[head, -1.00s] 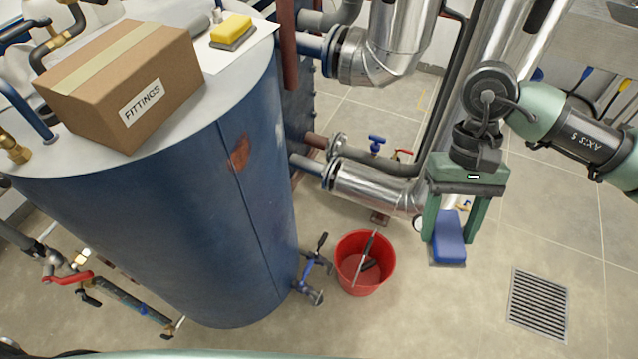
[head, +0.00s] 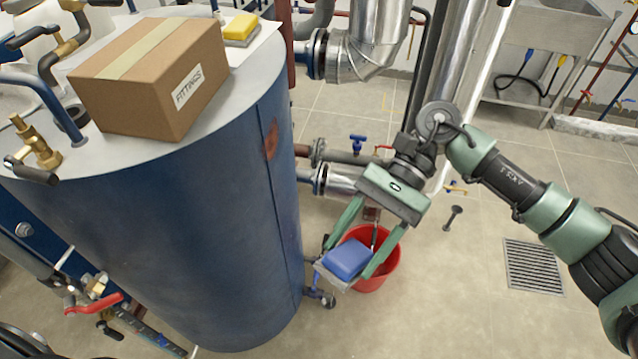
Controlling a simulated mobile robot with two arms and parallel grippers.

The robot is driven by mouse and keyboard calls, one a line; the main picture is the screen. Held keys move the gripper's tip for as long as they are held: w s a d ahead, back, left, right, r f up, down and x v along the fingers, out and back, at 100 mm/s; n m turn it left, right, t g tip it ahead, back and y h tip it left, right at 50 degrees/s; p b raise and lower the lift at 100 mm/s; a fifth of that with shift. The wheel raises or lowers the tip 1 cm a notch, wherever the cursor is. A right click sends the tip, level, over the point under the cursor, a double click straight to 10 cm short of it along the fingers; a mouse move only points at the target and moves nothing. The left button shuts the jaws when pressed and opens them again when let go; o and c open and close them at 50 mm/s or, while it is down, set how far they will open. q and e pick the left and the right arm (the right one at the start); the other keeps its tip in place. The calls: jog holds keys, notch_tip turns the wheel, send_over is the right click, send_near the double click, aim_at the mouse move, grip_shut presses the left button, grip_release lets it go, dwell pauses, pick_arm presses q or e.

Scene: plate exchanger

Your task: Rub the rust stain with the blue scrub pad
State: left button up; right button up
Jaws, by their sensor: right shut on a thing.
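The rust stain (head: 271,140) is a small brown patch on the upper side of the dark blue tank (head: 180,235). My right gripper (head: 352,262) comes in from the right and is shut on the blue scrub pad (head: 347,261), a blue block with a grey underside. The pad is tilted and held in the air to the right of the tank, lower in the picture than the stain and apart from it. It covers part of the red bucket. My left gripper is not in view.
A cardboard box marked FITTINGS (head: 150,80) and a yellow sponge (head: 241,28) are on the tank top. The red bucket (head: 378,277) stands on the floor right of the tank. Silver pipes (head: 379,38) rise behind. A floor drain (head: 533,266) lies at right.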

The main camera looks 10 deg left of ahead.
jog(key=w+a+r+m+t+y+b, duration=0.2)
jog(key=w+a+m+t+y+b, duration=0.1)
jog(key=a+m+y, duration=0.55)
jog(key=w+f+m+t+y+b, duration=0.1)
jog(key=w+m+t+y+b, duration=0.3)
jog(key=w+t+y, duration=0.55)
pick_arm(q)
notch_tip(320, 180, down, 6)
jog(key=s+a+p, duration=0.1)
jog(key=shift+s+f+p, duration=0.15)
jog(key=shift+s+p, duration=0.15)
jog(key=shift+p, duration=0.05)
pick_arm(e)
jog(key=shift+m+t+h, duration=0.25)
jog(key=shift+t+h, duration=0.2)
jog(key=shift+h, duration=0.35)
jog(key=shift+w+a+f, duration=0.1)
jog(key=shift+w+a, duration=0.15)
jog(key=shift+a, duration=0.7)
jog(key=shift+w+a+r, duration=0.1)
jog(key=shift+w+a, duration=0.1)
jog(key=shift+a, duration=0.8)
jog(key=shift+w+a+f, duration=0.1)
jog(key=shift+w+a, duration=0.15)
jog(key=shift+a, duration=0.7)
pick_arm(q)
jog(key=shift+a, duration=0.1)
